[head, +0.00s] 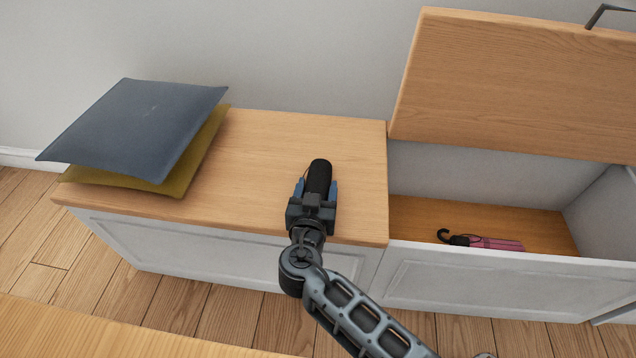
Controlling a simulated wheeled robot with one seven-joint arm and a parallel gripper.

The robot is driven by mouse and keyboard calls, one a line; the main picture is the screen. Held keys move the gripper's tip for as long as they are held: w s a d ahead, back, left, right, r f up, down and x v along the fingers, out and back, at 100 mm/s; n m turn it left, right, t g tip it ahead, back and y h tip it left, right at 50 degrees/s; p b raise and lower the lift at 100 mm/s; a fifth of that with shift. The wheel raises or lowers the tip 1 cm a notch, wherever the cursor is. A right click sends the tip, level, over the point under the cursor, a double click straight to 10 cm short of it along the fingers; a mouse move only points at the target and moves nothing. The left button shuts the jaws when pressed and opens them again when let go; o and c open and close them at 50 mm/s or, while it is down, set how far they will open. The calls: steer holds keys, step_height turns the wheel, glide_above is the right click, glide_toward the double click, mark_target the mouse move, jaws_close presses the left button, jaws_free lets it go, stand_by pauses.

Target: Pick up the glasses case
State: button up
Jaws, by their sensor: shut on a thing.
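The glasses case (319,175) is a black, rounded, elongated thing over the wooden top of the left bench. My gripper (317,190) is shut on it, with a blue finger on each side. The far end of the case sticks out beyond the fingers. Its near end is hidden by the gripper body. I cannot tell whether the case touches the bench top or is held just above it.
A dark blue cushion (140,125) lies on a mustard cushion (185,170) at the bench top's (270,135) left. On the right, a storage bench stands with its lid (510,80) raised; a pink umbrella (495,243) with a black hook handle lies inside. The bench top's middle is clear.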

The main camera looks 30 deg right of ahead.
steer(key=shift+c, duration=1.1)
steer(key=shift+r, duration=0.1)
